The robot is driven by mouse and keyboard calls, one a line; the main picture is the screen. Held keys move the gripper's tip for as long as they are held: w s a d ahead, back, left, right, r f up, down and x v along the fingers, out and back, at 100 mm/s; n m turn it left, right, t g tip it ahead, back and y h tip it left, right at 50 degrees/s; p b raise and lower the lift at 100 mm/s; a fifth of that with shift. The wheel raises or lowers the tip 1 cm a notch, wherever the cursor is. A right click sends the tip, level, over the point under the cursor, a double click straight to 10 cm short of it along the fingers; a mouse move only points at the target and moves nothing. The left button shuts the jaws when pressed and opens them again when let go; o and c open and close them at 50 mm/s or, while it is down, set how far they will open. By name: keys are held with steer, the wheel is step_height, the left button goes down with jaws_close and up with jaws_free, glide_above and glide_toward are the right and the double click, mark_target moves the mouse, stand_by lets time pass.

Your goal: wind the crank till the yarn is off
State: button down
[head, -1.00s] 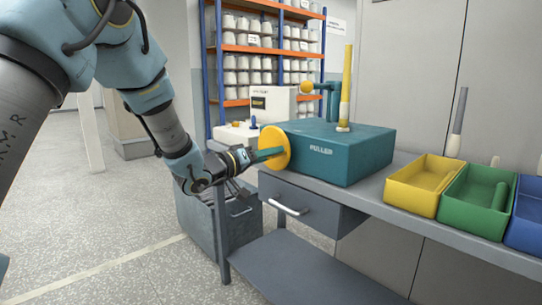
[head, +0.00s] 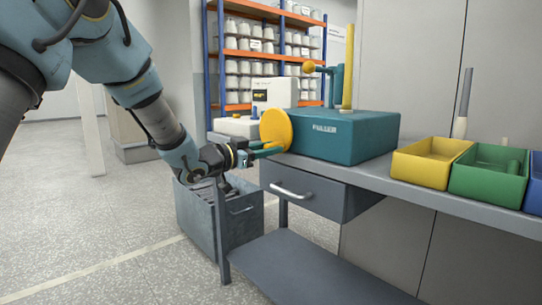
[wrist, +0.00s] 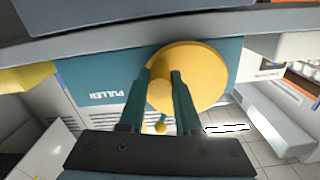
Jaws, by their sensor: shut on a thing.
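The teal puller box (head: 352,145) stands on the bench. A yellow crank disc (head: 275,128) is on its left side. My gripper (head: 272,149) points at the disc's lower part. In the wrist view, its two dark teal fingers (wrist: 162,88) are shut on the round yellow crank knob (wrist: 160,95), which stands off the disc face. A tall yellow spindle (head: 348,65) rises upright from the box top. I cannot tell how much yarn is on it. A teal bracket (head: 329,84) with a yellow ball (head: 308,67) stands beside it.
A yellow tray (head: 408,172) and a green tray (head: 478,187) stand right of the box, with a blue tray at the edge. A drawer (head: 310,190) is under the bench. A grey bin (head: 240,225) stands below my gripper.

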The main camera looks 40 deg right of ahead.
steer(key=shift+w+d+f+m+b, duration=0.1)
steer(key=shift+w+f+m+b, duration=0.15)
steer(key=shift+w+m+b, duration=1.15)
steer(key=shift+w+a+f+m+b, duration=0.1)
steer(key=shift+w+f+m+b, duration=0.15)
steer(key=shift+m+b, duration=2.1)
steer(key=shift+w+d+f+m+b, duration=0.15)
steer(key=shift+w+m+b, duration=0.9)
steer(key=shift+m, duration=1.5)
steer(key=shift+s, duration=0.1)
steer(key=c, duration=0.6)
jaws_free()
steer(key=a+p, duration=0.1)
steer(key=a, duration=1)
steer(key=shift+w+p, duration=0.3)
